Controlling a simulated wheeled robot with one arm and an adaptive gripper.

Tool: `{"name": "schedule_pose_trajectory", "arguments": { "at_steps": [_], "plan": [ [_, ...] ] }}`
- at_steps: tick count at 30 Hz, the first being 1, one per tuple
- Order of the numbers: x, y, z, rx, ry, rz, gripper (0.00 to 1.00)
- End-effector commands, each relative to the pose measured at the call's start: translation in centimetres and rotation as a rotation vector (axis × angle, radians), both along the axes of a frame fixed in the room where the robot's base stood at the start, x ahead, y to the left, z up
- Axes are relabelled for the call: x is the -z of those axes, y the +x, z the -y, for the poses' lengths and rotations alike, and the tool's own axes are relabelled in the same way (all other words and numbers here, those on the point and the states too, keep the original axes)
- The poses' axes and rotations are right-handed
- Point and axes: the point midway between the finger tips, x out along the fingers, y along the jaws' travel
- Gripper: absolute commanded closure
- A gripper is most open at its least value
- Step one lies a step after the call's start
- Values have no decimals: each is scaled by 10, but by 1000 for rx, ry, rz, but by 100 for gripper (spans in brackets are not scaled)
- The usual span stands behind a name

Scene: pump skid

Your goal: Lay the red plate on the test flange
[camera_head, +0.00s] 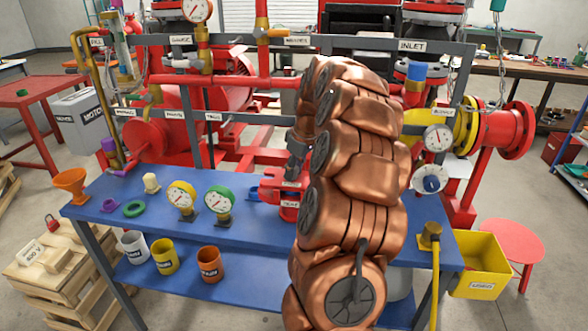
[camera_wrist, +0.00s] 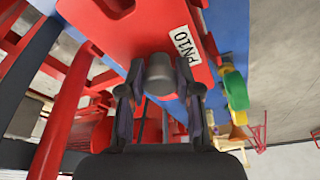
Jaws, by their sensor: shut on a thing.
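In the wrist view, my gripper (camera_wrist: 160,88) is shut on a grey round knob (camera_wrist: 160,72) that stands on the red plate (camera_wrist: 148,38). The plate carries a white PN10 label and lies over the blue bench top. In the head view, my gripper (camera_head: 298,148) points down above red labelled parts (camera_head: 270,190) at the middle of the bench. My copper arm hides their right side. I cannot tell plate from test flange there, nor whether they touch.
The blue bench (camera_head: 150,218) holds an orange funnel (camera_head: 71,182), a green ring (camera_head: 134,209), a yellow gauge (camera_head: 181,197) and a green gauge (camera_head: 219,201) to the left. Red pipework and a grey frame stand behind. A yellow bin (camera_head: 481,267) is at the right.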

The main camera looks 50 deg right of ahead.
Motion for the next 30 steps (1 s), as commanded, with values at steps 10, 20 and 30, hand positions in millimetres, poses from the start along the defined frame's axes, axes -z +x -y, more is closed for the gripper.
{"name": "schedule_pose_trajectory", "arguments": {
  "at_steps": [10,20,30],
  "plan": [
    [6,0,0,0,-1,1,100],
    [9,0,0,0,-1,1,100],
    [9,0,0,0,-1,1,43]
  ]
}}
